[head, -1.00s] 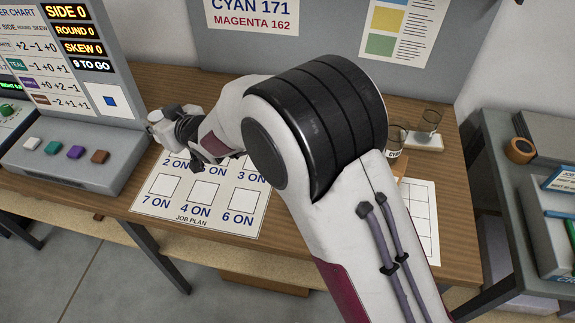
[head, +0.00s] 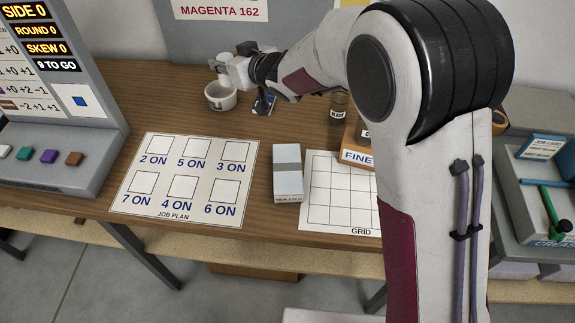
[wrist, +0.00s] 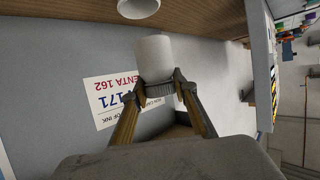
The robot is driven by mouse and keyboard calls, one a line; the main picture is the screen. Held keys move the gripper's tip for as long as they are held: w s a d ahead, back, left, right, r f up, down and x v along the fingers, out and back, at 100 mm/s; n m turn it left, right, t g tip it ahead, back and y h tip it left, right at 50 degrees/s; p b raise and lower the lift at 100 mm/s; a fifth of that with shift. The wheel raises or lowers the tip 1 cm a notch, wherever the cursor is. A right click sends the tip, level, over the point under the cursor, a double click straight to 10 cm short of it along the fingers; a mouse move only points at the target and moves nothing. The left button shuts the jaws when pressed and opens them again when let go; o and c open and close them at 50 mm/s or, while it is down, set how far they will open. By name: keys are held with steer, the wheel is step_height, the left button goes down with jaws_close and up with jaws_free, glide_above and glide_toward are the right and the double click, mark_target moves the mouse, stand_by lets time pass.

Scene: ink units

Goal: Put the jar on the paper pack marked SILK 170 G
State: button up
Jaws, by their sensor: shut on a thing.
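My gripper (head: 232,68) is at the back of the table, pointing left in the head view. Its fingers (wrist: 158,92) are shut on a small white cylinder, which I take for the jar (wrist: 154,55). The jar is held clear of the table. A grey and white pack (head: 288,178) with a grey band lies between the job plan and the grid; its small print is unreadable. A block or pack marked FINE (head: 356,157) lies on the right, partly hidden by my arm. I cannot read SILK 170 G anywhere.
A glass vessel (head: 338,107) stands near the FINE block. The job plan sheet (head: 180,203) and grid sheet (head: 318,207) lie flat. A button console (head: 60,170) stands left.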

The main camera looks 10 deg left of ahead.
steer(key=s+d+r, duration=0.2)
steer(key=s+d, duration=0.1)
steer(key=d, duration=1.5)
steer(key=s+a+f+n+g+y, duration=0.1)
steer(key=s+f+n+g+y, duration=0.1)
steer(key=s, duration=1.1)
steer(key=shift+s+a+f+n+g+y, duration=0.2)
steer(key=shift+s+f+n+g+y, duration=0.1)
steer(key=shift+f+n+g, duration=0.35)
steer(key=shift+w, duration=0.1)
glide_above(287, 167)
steer(key=shift+f, duration=2.8)
steer(key=shift+f, duration=0.15)
steer(key=shift+f, duration=1.95)
